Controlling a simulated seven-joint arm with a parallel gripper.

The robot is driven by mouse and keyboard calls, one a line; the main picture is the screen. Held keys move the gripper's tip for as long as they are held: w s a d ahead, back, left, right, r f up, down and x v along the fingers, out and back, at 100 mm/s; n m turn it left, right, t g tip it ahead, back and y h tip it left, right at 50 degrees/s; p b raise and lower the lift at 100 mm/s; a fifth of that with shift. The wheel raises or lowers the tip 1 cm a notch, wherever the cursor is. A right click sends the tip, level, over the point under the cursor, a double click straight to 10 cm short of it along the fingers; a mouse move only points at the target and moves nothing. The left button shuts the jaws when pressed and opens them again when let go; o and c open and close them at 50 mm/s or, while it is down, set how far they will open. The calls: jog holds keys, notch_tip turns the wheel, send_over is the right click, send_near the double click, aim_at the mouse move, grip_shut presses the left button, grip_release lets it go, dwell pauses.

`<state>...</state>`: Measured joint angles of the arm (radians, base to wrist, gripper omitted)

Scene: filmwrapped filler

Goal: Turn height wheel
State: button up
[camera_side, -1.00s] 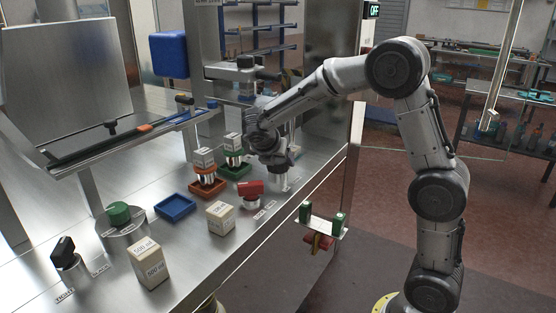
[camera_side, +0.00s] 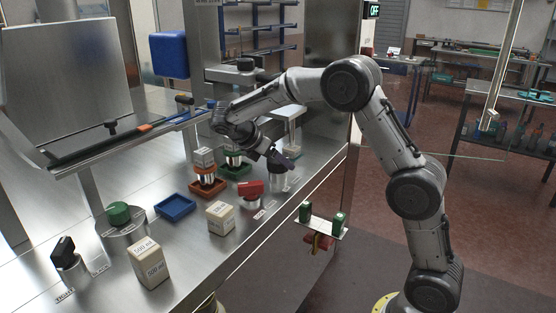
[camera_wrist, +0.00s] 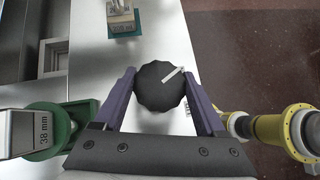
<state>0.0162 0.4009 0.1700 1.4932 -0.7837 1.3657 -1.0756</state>
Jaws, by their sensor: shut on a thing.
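The height wheel is a black faceted knob (camera_wrist: 162,87) with a white pointer line, in the middle of the wrist view. The line points up and to the right. My gripper (camera_wrist: 163,92) is shut on the wheel, with one purple finger on each side of it. In the side view my gripper (camera_side: 284,160) is on top of a short grey cylinder (camera_side: 278,180) near the bench's right edge. The wheel is mostly hidden there by the fingers.
A red knob (camera_side: 250,188) is close to the left of the cylinder. Orange (camera_side: 208,189) and green (camera_side: 236,171) trays with labelled parts stand behind. A labelled box (camera_side: 220,218) and blue tray (camera_side: 175,207) lie further left. Green handles (camera_side: 338,222) stick out at the bench edge.

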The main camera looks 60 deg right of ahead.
jog(key=o, duration=1.3)
jog(key=v, duration=1.4)
jog(key=shift+d, duration=0.1)
